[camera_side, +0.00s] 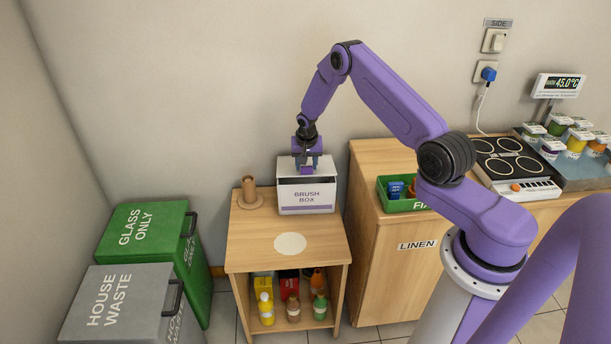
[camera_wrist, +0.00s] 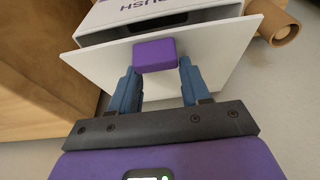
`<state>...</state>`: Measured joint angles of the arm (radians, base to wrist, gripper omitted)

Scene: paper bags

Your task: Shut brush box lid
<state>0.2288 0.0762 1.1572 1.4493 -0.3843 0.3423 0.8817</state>
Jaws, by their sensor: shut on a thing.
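The white brush box (camera_side: 306,200), labelled BRUSH BOX, stands at the back right of the small wooden stand. In the side view a dark gap shows along its top, below the white lid (camera_side: 326,164). In the wrist view the lid (camera_wrist: 218,52) is a white panel with a purple knob (camera_wrist: 155,54), and a dark gap separates it from the box (camera_wrist: 165,14). My gripper (camera_side: 306,172) is above the box. In the wrist view its blue fingers (camera_wrist: 157,74) are shut on the knob, one on each side. The lid's hinge is hidden.
A brown tube on a base (camera_side: 249,190) stands just left of the box. A pale round disc (camera_side: 290,244) lies in front on the stand (camera_side: 255,240). Several bottles fill the shelf below. A linen cabinet (camera_side: 370,240) stands close on the right, with a green tray (camera_side: 405,206).

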